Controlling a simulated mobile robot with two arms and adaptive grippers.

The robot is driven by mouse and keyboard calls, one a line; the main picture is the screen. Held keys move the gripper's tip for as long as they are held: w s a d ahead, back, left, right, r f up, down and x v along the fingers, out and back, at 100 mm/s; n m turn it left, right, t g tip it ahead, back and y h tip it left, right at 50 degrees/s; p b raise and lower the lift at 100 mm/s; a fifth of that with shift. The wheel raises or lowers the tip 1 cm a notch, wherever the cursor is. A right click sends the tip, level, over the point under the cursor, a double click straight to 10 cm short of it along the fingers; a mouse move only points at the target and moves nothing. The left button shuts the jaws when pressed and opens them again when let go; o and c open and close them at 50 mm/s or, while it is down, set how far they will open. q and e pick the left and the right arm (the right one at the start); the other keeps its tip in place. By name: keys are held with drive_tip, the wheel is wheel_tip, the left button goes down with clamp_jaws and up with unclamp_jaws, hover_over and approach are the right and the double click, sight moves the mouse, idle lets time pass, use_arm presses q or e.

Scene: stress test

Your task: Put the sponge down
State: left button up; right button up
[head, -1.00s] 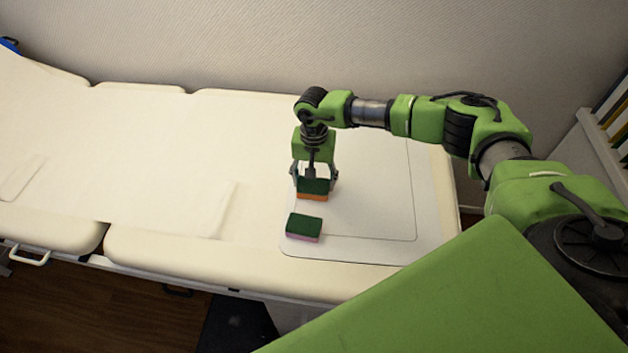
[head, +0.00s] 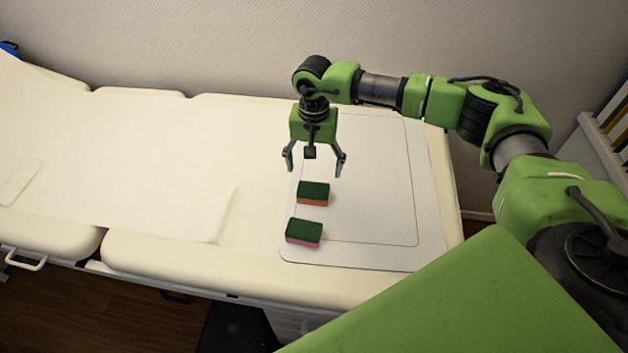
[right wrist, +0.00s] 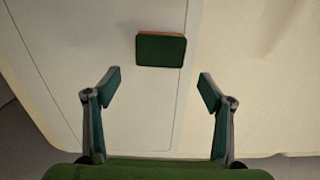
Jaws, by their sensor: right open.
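A sponge with a dark green top and orange side (head: 313,193) lies flat on the pale board on the bed. It also shows in the right wrist view (right wrist: 161,49), beyond the fingertips. A second sponge, green on top with a pink side (head: 304,232), lies on the board nearer the front edge, apart from the first. My right gripper (head: 314,168) is open and empty above and behind the orange-sided sponge, not touching it. Its two spread fingers also show in the right wrist view (right wrist: 160,88). My left gripper is not in view.
The pale board (head: 385,190) has free room to the right of the sponges. The cream padded bed (head: 150,150) carries a white sheet to the left. A wall runs behind, and a shelf with binders (head: 610,115) stands at the right.

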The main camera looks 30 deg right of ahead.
sight(314, 185)
drive_tip(key=shift+r, duration=2.2)
